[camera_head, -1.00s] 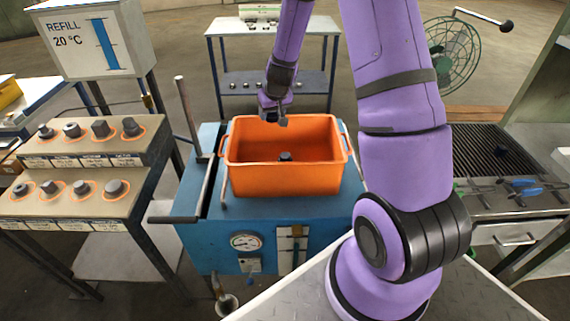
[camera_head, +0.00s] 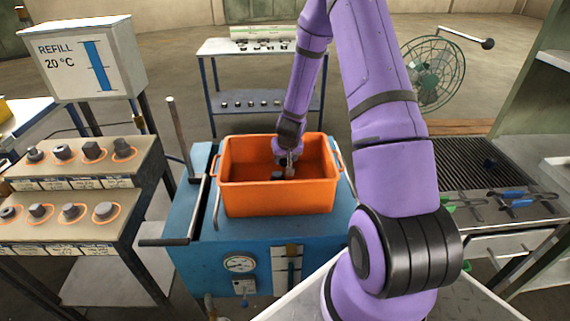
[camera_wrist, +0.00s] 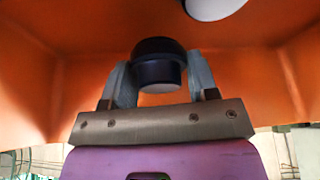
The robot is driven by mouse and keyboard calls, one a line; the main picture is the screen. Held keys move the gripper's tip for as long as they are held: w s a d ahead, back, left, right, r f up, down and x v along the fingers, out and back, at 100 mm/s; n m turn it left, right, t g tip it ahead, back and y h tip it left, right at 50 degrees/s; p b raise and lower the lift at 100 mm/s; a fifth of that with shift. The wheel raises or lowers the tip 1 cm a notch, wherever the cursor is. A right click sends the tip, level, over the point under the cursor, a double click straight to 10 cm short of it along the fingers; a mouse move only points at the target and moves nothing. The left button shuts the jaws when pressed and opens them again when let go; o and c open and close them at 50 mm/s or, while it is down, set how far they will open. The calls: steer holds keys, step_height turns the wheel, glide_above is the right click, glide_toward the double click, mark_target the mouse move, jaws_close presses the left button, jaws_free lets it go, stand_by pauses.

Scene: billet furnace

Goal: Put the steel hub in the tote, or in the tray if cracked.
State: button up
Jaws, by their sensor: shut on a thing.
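My gripper (camera_head: 290,172) reaches down inside the orange tote (camera_head: 275,198), which stands on a blue machine. In the wrist view, my gripper (camera_wrist: 160,82) is shut on a dark, flanged round part, which I take as the steel hub (camera_wrist: 158,72). Orange tote walls (camera_wrist: 70,45) surround it there. No crack shows on the side I see. I cannot make out the tray for certain.
A sloped stand (camera_head: 75,190) with several dark parts in orange rings is at left, below a refill sign (camera_head: 85,60). A black lever (camera_head: 195,215) runs along the tote's left. A slatted bench (camera_head: 470,165) with tools is at right, a fan (camera_head: 435,72) behind.

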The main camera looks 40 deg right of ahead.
mark_target(285, 163)
steer(key=shift+f, duration=1.4)
steer(key=shift+f, duration=0.15)
steer(key=o, duration=1.2)
